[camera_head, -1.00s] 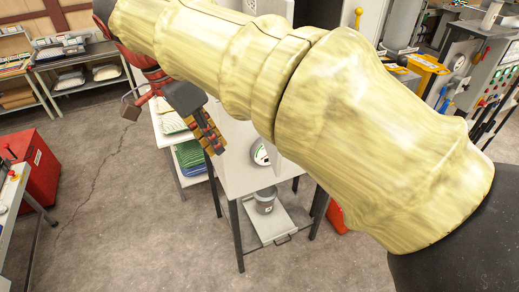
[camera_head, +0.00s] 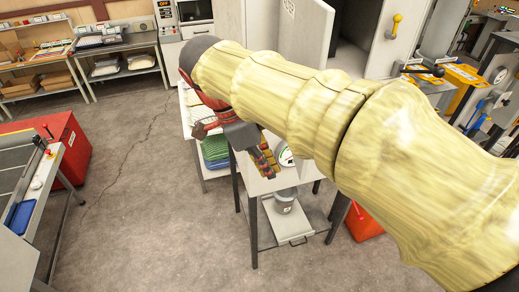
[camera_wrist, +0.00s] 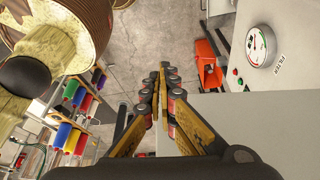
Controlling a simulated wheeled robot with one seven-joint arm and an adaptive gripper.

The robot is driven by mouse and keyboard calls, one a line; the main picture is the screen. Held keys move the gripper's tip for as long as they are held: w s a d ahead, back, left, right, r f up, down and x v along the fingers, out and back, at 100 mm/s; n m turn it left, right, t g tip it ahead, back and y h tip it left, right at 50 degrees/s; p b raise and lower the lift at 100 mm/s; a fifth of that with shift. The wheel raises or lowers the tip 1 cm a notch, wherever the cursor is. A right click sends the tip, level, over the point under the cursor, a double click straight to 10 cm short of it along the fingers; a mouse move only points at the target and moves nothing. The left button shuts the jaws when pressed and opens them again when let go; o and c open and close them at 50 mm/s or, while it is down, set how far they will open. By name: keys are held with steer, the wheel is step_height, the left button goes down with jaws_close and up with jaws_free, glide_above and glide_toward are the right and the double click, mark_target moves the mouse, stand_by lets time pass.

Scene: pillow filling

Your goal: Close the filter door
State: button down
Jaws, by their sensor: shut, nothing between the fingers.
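The filter's round gauge (camera_head: 284,154) shows beside my arm, above a grey table (camera_head: 270,187). In the wrist view the gauge (camera_wrist: 261,46) sits on a light grey face marked FILTER (camera_wrist: 280,62). My gripper (camera_head: 267,166) is low in front of the table, left of the gauge. Its fingers (camera_wrist: 161,72) are shut and empty in the wrist view, left of the gauge face. A plain grey surface (camera_wrist: 245,122) lies right of the fingers; I cannot tell whether it is the filter door or the tabletop. My arm hides much of the filter in the head view.
A tall grey cabinet with a dark opening (camera_head: 349,42) stands behind my arm, with a yellow-handled panel (camera_head: 393,32) at its right. A red bin (camera_head: 364,222) stands right.

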steer(key=d, duration=0.2)
steer(key=d+p, duration=0.1)
steer(key=shift+w+d+r, duration=0.1)
steer(key=shift+w+d, duration=0.1)
steer(key=shift+d, duration=0.2)
steer(key=shift+d, duration=0.2)
